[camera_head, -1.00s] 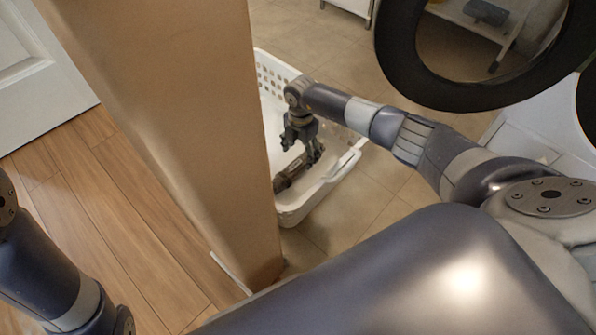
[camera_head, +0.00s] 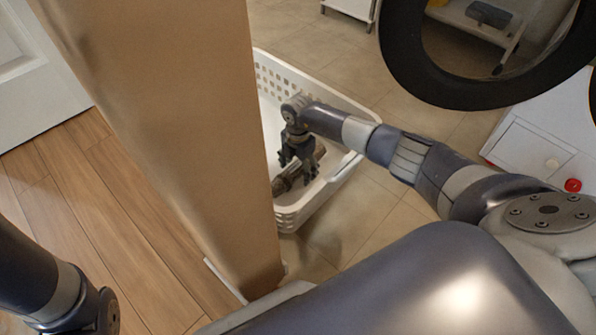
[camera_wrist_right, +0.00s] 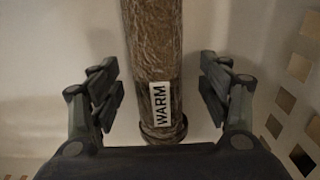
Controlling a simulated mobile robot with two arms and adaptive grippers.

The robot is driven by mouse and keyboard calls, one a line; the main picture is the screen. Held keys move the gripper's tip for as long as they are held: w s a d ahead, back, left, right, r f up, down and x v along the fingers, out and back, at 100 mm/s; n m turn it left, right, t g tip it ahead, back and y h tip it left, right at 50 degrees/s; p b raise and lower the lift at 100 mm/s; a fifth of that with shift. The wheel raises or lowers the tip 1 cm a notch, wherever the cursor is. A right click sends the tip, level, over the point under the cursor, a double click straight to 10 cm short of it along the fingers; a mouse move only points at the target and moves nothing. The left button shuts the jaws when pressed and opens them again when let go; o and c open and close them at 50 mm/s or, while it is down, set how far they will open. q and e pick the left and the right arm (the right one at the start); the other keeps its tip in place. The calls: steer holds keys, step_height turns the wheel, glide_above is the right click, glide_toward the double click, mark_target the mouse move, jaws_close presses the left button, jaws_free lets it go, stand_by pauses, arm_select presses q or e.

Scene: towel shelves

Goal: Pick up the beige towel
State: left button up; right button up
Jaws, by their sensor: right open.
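A rolled brownish-beige towel (camera_head: 284,185) lies in a white basket (camera_head: 330,96), partly hidden by my right gripper. In the right wrist view the towel (camera_wrist_right: 152,45) runs up the middle of the picture, with a white "WARM" label near its lower end. My right gripper (camera_head: 298,168) is inside the basket, just over the towel. In the right wrist view the right gripper (camera_wrist_right: 160,90) is open, with one finger on each side of the towel and a visible gap on both sides. My left gripper is out of view.
A broad tan pillar (camera_head: 185,130) stands close on the left and hides part of the basket. A white cabinet (camera_head: 535,150) with a red knob (camera_head: 572,185) is on the right. A dark round ring (camera_head: 400,75) is at the upper right. Tiled floor lies around the basket.

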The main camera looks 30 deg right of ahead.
steer(key=c, duration=1.6)
steer(key=shift+r, duration=0.1)
